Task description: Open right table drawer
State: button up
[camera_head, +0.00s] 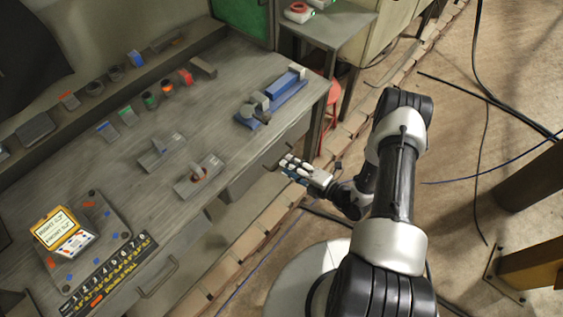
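The grey workbench table (130,170) runs diagonally across the left half of the view. Its right drawer (250,178) is in the front face under the right part of the top. A dark bar handle (271,156) shows at the right drawer's front, close to my gripper. The drawer looks closed, though my gripper and the table edge hide part of it. My gripper (287,166) is beside this handle, with its fingertips pointing left toward the table. I cannot tell whether it touches the handle, or how far apart the fingers are.
A left drawer handle (158,278) sits lower on the table front. A blue vise (272,98), small metal fixtures (198,176) and a yellow display (62,232) are on the top. A red stool (330,118) stands beyond the table. Cables (490,110) cross the floor at right.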

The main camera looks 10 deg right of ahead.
jog(key=shift+b+x, duration=0.3)
jog(key=shift+x, duration=2)
grip_shut()
